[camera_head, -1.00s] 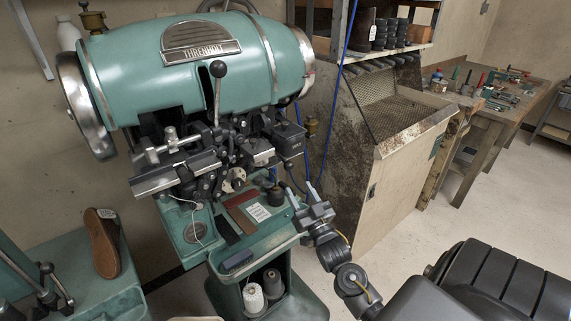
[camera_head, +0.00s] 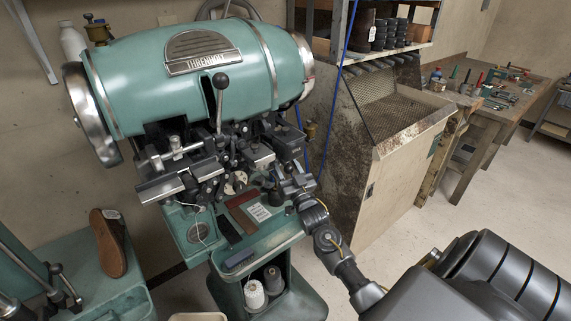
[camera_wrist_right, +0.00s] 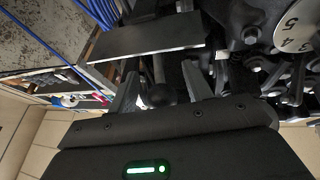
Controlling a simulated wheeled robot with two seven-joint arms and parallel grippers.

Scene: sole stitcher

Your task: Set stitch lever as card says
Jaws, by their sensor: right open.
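The green stitcher (camera_head: 190,85) carries a long lever with a dark ball knob (camera_head: 221,81) standing upright at its front slot. Below it is a white round dial (camera_head: 236,183); the right wrist view shows numbers on this dial (camera_wrist_right: 295,30), including 5 and 4. A white card (camera_head: 260,213) lies on the tray, its text too small to read. My right gripper (camera_head: 287,184) is at the right side of the mechanism. In the right wrist view, its open fingers (camera_wrist_right: 159,84) stand either side of a dark round knob (camera_wrist_right: 161,94); contact cannot be told. My left gripper is out of view.
A dark box (camera_head: 284,141) sits just above my gripper. A rusty mesh-topped cabinet (camera_head: 345,125) stands to the right. Floor is clear farther right.

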